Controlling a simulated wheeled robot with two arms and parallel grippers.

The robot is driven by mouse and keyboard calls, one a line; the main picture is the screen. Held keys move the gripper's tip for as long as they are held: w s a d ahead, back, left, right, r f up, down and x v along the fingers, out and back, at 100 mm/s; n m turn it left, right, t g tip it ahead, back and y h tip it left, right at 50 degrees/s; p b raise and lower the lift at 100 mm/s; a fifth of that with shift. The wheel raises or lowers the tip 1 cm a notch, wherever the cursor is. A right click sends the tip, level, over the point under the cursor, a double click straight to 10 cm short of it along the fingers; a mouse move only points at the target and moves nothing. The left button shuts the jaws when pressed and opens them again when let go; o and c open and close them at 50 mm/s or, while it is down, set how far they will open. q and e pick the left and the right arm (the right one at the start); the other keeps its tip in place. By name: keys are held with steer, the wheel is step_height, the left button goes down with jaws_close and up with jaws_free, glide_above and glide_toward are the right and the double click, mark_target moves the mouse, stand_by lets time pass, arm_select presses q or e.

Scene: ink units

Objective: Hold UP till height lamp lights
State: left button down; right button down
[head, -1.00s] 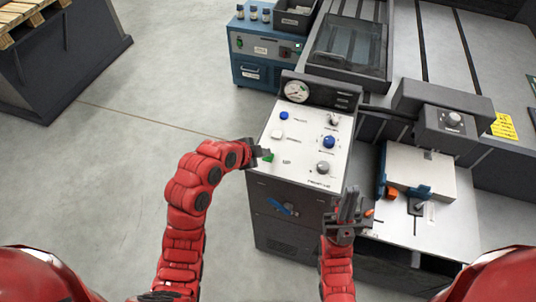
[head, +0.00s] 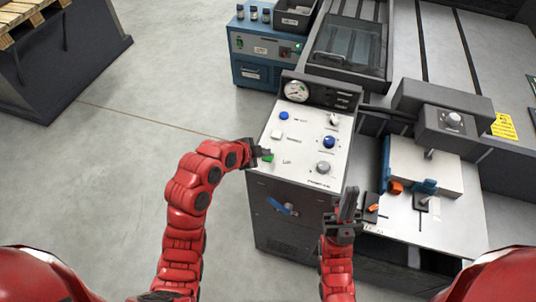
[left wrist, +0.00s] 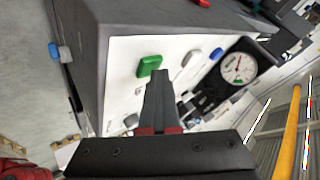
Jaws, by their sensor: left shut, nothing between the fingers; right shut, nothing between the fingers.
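The control panel (head: 300,150) is a white sloped face on a dark cabinet. The green button (head: 268,158), beside the UP lettering, is at its lower left; it also shows in the left wrist view (left wrist: 149,65). My left gripper (head: 257,153) is shut and empty, its tips at the green button; whether they press it I cannot tell. Its fingers (left wrist: 160,88) point at the button's edge in the left wrist view. My right gripper (head: 349,200) is shut and empty, right of the cabinet front. I cannot make out which part is the height lamp.
A round gauge (head: 297,91) tops the panel. A blue button (head: 284,115), a white button (head: 277,134), a blue knob (head: 329,142) and a grey knob (head: 323,168) share the face. A clamped plate (head: 440,178) lies right, below a machine head (head: 452,121).

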mark_target(265, 158)
stand_by(0.8)
arm_select(q)
steer(key=shift+r, duration=0.9)
steer(key=shift+r+p, duration=0.3)
steer(key=shift+r, duration=2.15)
